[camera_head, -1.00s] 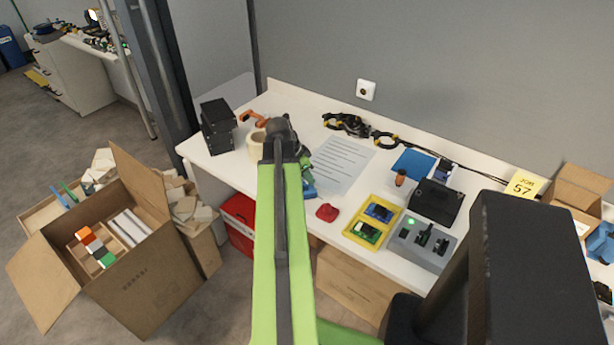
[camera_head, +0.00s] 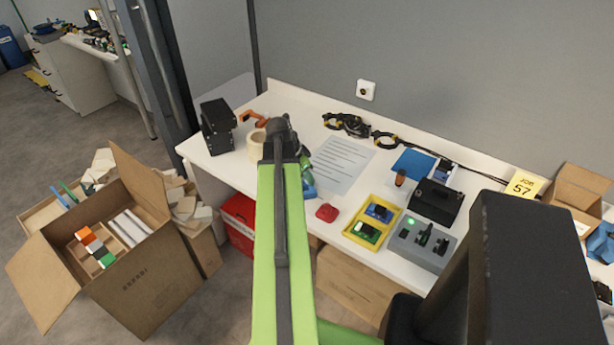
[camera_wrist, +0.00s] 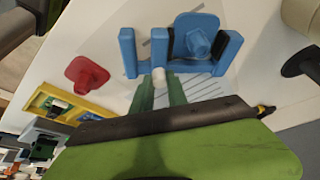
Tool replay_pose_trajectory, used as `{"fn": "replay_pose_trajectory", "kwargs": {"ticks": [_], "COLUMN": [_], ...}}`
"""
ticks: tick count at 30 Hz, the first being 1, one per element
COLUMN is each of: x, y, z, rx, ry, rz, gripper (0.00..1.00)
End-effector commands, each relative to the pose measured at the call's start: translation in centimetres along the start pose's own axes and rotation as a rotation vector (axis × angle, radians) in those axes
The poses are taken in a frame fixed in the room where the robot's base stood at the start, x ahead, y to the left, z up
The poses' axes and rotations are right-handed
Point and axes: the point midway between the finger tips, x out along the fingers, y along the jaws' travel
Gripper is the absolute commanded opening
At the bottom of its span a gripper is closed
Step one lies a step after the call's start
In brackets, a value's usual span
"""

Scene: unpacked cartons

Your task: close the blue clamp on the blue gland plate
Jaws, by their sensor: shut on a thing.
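The blue clamp (camera_wrist: 128,50) fills the upper middle of the wrist view, with blue uprights and dark pads. The blue gland plate (camera_wrist: 196,24) stands between its padded jaws, its round boss towards me. I cannot tell whether both pads touch it; a narrow gap seems to show on the left. My gripper (camera_wrist: 161,84), with green fingers, is shut on a pale peg at the clamp's middle jaw. In the head view my arm hides most of this; a bit of blue clamp (camera_head: 309,190) shows beside it.
A red gland plate (camera_wrist: 87,74) lies left of the clamp in the wrist view. The yellow tray (camera_head: 372,222), a grey switch box (camera_head: 421,243) and a paper sheet (camera_head: 341,163) lie on the white table. A tape roll (camera_head: 257,141) and black box (camera_head: 217,124) stand further left.

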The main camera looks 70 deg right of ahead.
Motion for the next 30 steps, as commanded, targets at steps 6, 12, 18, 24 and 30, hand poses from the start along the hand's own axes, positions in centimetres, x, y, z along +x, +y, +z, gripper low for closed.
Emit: {"fn": "replay_pose_trajectory", "kwargs": {"ticks": [6,12,18,24,30], "x": [0.1,0.1,0.1,0.0,-2.2], "y": [-0.6,-0.5,-0.5,-0.5,-0.5], "z": [-0.1,-0.1,-0.1,-0.1,-0.4], "rx": [0.000,0.000,0.000,0.000,-0.001], "ry": [-0.001,-0.001,0.000,0.000,0.000], "rz": [0.000,0.000,0.000,0.000,0.000], "gripper": [0.00,0.21,0.41,0.41,0.41]}}
